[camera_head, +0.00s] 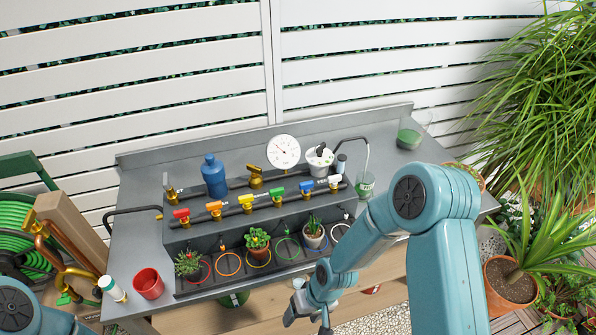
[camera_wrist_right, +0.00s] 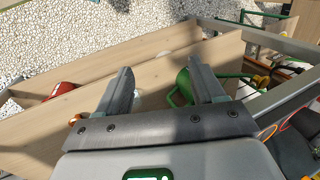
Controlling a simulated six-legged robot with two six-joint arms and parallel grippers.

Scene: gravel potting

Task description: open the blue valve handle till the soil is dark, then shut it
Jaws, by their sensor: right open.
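The blue valve handle (camera_head: 306,187) sits on the front pipe of the bench, between the green and white handles. My right gripper (camera_head: 306,314) is low in front of the bench, well apart from the blue handle. In the right wrist view its two fingers (camera_wrist_right: 163,82) are spread, with nothing between them. The blue handle is not in that view. My left arm shows only at the bottom left; its gripper is out of view.
Red (camera_head: 181,213), orange (camera_head: 214,207), yellow (camera_head: 246,201), green (camera_head: 277,194) and white (camera_head: 334,181) handles share the pipe. A gauge (camera_head: 283,152) and blue bottle (camera_head: 214,176) stand behind. A red cup (camera_head: 148,284) is at the left. A green can (camera_wrist_right: 183,88) is near my right finger.

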